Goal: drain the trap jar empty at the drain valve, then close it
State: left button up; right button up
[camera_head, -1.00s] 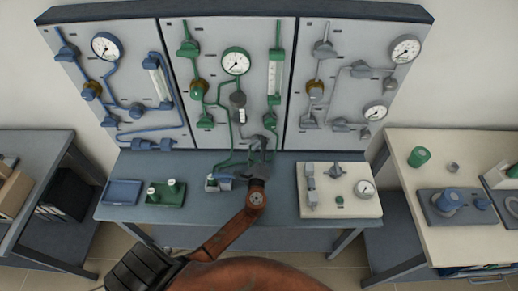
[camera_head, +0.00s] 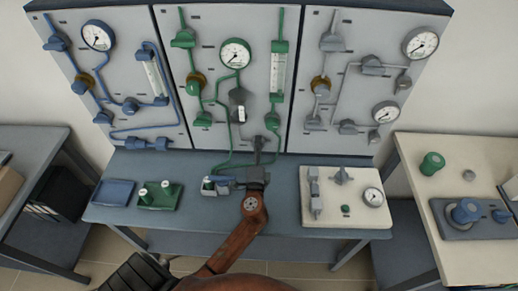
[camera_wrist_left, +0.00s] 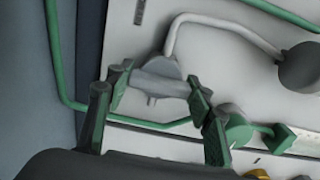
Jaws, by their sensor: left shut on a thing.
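The trap jar (camera_head: 238,101) is a grey-capped vessel with a pale lower part on the middle green-piped panel. My left gripper (camera_head: 258,150) reaches up from the bench to the foot of that panel. In the wrist view my left gripper's green-padded fingers (camera_wrist_left: 160,92) close on a grey valve handle (camera_wrist_left: 158,86), with a pale tube running from behind it. The fingers partly hide the handle. The liquid level is too small to tell. My right gripper is not in view.
A small grey tray (camera_head: 215,193) with a bottle stands left of my gripper. Green (camera_head: 159,206) and blue (camera_head: 114,192) trays lie further left. A white board (camera_head: 330,222) with fittings and a gauge lies at right. The bench front is mostly clear.

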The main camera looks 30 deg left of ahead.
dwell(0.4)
pick_arm(q)
jog(key=o, duration=1.2)
jog(key=shift+s+d, duration=0.1)
jog(key=v, duration=1.1)
jog(key=shift+s+d, duration=0.1)
jog(key=shift+s, duration=0.3)
jog(key=shift+r, duration=0.1)
